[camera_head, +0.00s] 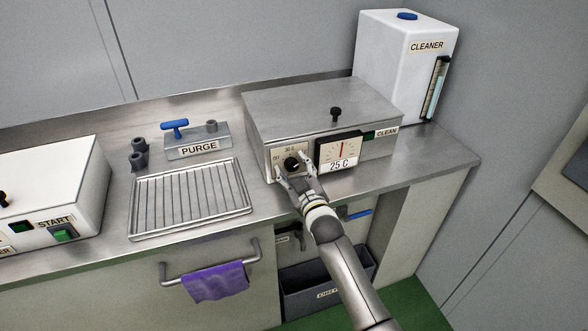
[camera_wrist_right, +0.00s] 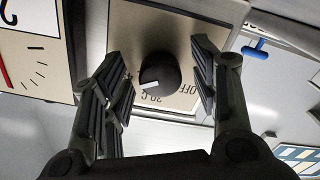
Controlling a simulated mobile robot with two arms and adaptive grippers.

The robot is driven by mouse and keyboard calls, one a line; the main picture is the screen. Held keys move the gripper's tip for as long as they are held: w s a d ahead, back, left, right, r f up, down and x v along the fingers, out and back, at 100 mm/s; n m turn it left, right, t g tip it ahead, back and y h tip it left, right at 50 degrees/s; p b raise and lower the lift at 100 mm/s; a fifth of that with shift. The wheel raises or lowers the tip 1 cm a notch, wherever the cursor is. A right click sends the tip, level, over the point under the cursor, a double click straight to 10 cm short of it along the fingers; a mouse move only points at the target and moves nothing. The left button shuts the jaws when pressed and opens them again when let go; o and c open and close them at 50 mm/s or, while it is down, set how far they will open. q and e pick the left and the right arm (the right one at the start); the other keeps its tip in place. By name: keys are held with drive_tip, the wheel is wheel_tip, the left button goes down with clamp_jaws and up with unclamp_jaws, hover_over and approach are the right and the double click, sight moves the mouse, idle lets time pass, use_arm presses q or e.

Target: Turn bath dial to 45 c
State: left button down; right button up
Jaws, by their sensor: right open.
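The bath dial (camera_head: 291,163) is a round black knob on a beige plate on the front of a steel bath box (camera_head: 262,133). The plate carries OFF and 30 C marks. In the right wrist view the dial (camera_wrist_right: 159,76) has a white pointer line aimed near the 30 C mark. A display beside it (camera_head: 338,165) reads 25 C, under a gauge with a red needle. My right gripper (camera_head: 295,178) is at the dial. In the wrist view its open fingers (camera_wrist_right: 160,82) stand on either side of the knob, with gaps. My left gripper is not in view.
A PURGE block (camera_head: 197,149) with a blue lever and a wire rack (camera_head: 190,199) stand left of the bath. A white CLEANER tank (camera_head: 398,62) stands behind right. A START box (camera_head: 55,190) is far left. A purple cloth (camera_head: 216,282) hangs on a rail below.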

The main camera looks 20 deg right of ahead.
drive_tip(key=s, duration=1.2)
drive_tip(key=shift+d, duration=0.2)
